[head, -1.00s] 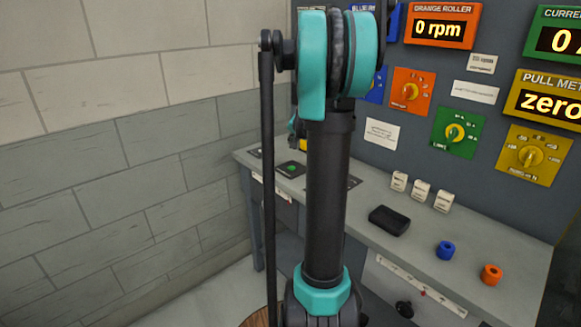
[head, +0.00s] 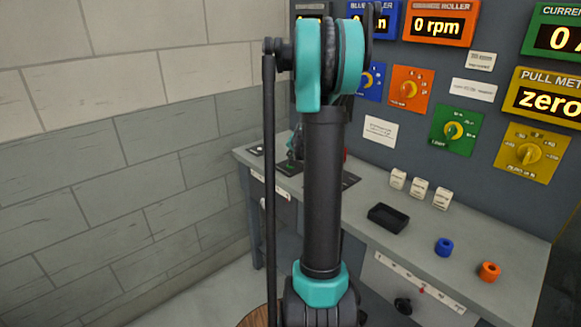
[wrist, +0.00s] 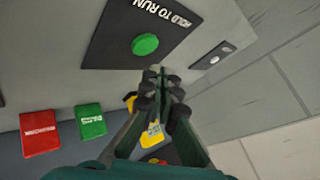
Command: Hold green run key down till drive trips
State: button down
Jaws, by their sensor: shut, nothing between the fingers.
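The green run key (wrist: 145,44) is a round button on a dark plate (wrist: 112,42) marked "HOLD TO RUN" in the wrist view. My gripper (wrist: 158,72) is shut and empty. In the wrist view its tips show at the plate's lower edge, just below the key. In the head view my gripper (head: 294,154) is low over the plate at the bench's left end, and the key (head: 289,167) shows only partly below it. I cannot tell any contact. The orange roller display (head: 438,27) reads 0 rpm; the blue one is partly hidden by my arm.
A red block (wrist: 39,133) and a green block (wrist: 90,121) show in the wrist view. A brick wall (head: 130,150) stands at the left.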

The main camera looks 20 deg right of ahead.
jog(key=shift+f, duration=0.65)
dwell(1.0)
jog(key=shift+f, duration=0.4)
jog(key=shift+f, duration=0.5)
dwell(0.7)
jog(key=shift+r, duration=0.15)
dwell(3.2)
jog(key=shift+r, duration=0.8)
jog(key=shift+r, duration=2.5)
